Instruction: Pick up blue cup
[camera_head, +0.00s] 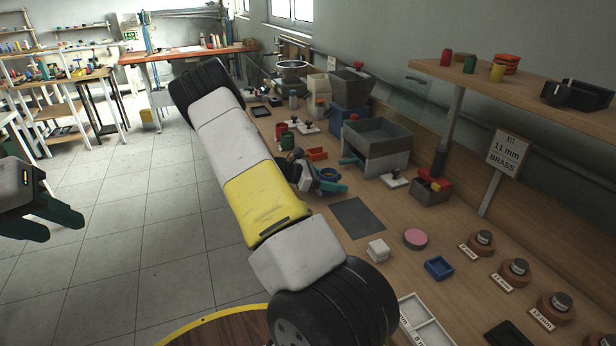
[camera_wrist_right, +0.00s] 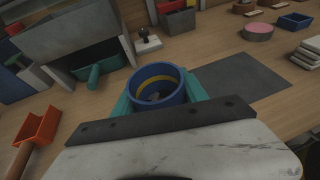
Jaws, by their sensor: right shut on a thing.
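The blue cup (camera_wrist_right: 174,97) stands between the teal fingers of my right gripper (camera_wrist_right: 160,88) in the right wrist view. The cup's open top faces the camera, and a yellow ring and something grey show inside it. The fingers press on the cup from both sides. In the head view my right gripper (camera_head: 329,182) is small, over the bench, and the cup (camera_head: 329,173) is partly hidden there. Whether the cup's base touches the bench is hard to tell. My left gripper (camera_head: 54,223) is at the left edge, empty and open, over the floor.
A grey hopper box (camera_head: 376,138) stands behind the gripper, with an orange tray (camera_head: 317,154) to the left. A dark mat (camera_head: 358,219) lies bare in front. A white block (camera_head: 378,250), pink disc (camera_head: 416,238) and blue tray (camera_head: 439,268) lie nearer on the bench.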

